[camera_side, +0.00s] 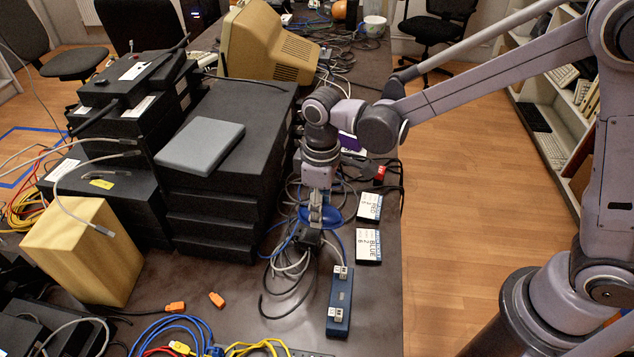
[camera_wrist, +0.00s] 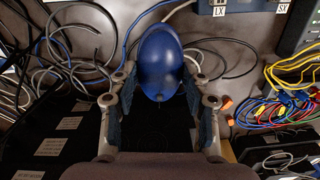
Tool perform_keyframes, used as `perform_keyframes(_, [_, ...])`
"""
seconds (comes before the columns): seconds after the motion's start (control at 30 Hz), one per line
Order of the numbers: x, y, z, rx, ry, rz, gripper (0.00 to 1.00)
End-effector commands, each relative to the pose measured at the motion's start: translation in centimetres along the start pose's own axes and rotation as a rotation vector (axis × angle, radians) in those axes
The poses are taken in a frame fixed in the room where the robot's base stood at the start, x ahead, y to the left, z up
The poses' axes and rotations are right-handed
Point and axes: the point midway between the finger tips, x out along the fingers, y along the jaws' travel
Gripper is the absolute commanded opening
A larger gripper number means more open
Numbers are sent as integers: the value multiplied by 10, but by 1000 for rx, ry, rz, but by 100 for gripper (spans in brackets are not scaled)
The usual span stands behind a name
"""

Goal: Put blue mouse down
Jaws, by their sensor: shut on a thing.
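The blue mouse (camera_wrist: 158,62) is a smooth, rounded oval between my fingertips in the wrist view. My gripper (camera_wrist: 160,76) is shut on it, with one finger on each side. In the side view, my gripper (camera_side: 316,213) points down over the right part of the table, and part of the blue mouse (camera_side: 333,216) shows beside its fingers. The mouse is low, near dark cables; I cannot tell whether it touches them or the table. The BLUE card (camera_side: 368,246) lies to the right and slightly nearer the camera, and the RED card (camera_side: 369,206) lies farther back.
Loose cables (camera_side: 285,265) lie left of and below my gripper. A blue box with two pale connectors (camera_side: 340,303) lies nearer the camera. A tall stack of black devices (camera_side: 215,190) stands on the left. Bare table (camera_side: 376,310) shows near the right edge, beside the floor.

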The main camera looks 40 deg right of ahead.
Motion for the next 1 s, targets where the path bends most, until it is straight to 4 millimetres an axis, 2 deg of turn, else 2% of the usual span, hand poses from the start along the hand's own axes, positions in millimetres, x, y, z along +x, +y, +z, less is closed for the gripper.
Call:
perform_keyframes(0.03, [0,24,2,3,0,0,14])
perform_keyframes(0.1, [-1,55,8,-14,0,0,14])
perform_keyframes(0.3, [-1,137,34,-59,0,0,14])
perform_keyframes(0.4, [-2,168,48,-79,0,0,14])
perform_keyframes(0.5, [-2,191,61,-98,0,0,14])
perform_keyframes(0.6, [-2,206,70,-109,0,0,14])
perform_keyframes(0.73, [1,210,69,-120,0,0,14])
perform_keyframes(1.0, [30,188,27,-124,0,0,14])
